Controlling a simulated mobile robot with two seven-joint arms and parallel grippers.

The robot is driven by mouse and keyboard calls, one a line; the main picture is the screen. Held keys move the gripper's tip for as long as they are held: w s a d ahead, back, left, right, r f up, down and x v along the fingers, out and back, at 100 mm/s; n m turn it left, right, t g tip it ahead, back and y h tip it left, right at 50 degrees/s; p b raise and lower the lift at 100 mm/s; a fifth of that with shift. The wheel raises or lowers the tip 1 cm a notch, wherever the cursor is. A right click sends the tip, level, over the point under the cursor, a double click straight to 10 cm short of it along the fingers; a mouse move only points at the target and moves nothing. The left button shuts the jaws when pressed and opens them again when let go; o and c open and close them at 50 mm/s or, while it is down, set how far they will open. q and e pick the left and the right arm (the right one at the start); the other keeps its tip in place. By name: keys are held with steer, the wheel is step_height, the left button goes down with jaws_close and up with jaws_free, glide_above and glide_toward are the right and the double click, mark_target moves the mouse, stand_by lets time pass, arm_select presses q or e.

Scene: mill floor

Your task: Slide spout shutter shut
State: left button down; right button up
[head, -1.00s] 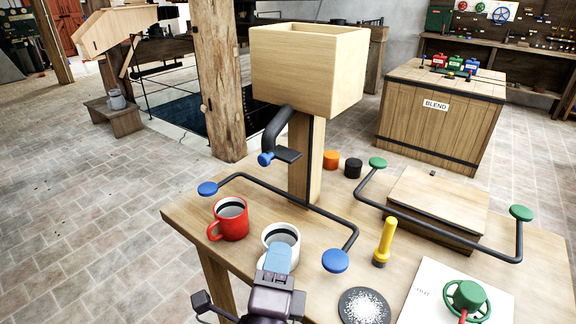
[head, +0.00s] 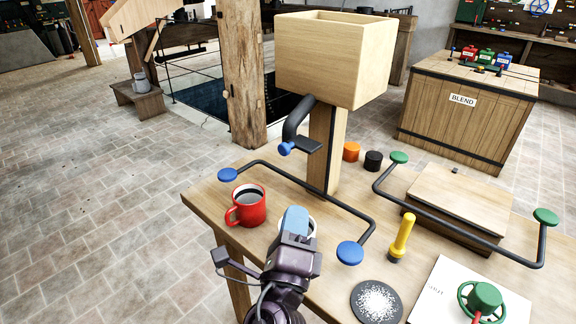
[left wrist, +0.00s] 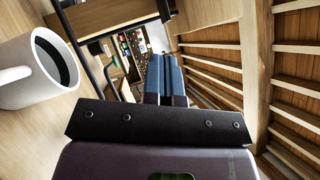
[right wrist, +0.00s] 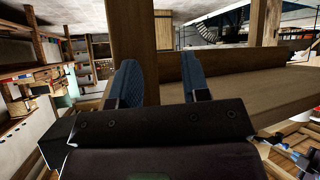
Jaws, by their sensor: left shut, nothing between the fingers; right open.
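A dark curved spout (head: 297,116) comes out below the wooden hopper (head: 320,65). At its mouth is a flat dark shutter plate (head: 308,145), with a blue knob (head: 286,148) at its left end. How far the plate covers the mouth I cannot tell. My left gripper (head: 295,218) is shut and empty, below and nearer than the knob, apart from it. It partly hides a white mug (head: 311,229). Its closed blue fingers show in the left wrist view (left wrist: 165,75), with the white mug to their left. My right gripper (right wrist: 162,78) is open and empty, outside the head view.
A red mug (head: 249,208) with dark contents stands left of my left gripper. A black bar with blue ends (head: 350,253) crosses the table behind the mugs. A yellow-handled tool (head: 403,237) and a dark disc with white grains (head: 376,302) are at the right.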

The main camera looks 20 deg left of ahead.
mark_target(287, 148)
arm_select(q)
steer(key=w+a+r+p, duration=0.1)
steer(key=w+a+r, duration=0.3)
steer(key=w, duration=0.4)
steer(key=shift+a, duration=0.15)
steer(key=a, duration=0.1)
steer(key=w+a, duration=0.1)
steer(key=a, duration=0.1)
steer(key=a+p, duration=0.1)
steer(key=shift+w+a, duration=0.2)
steer(key=shift+w, duration=0.1)
steer(key=shift+f, duration=0.15)
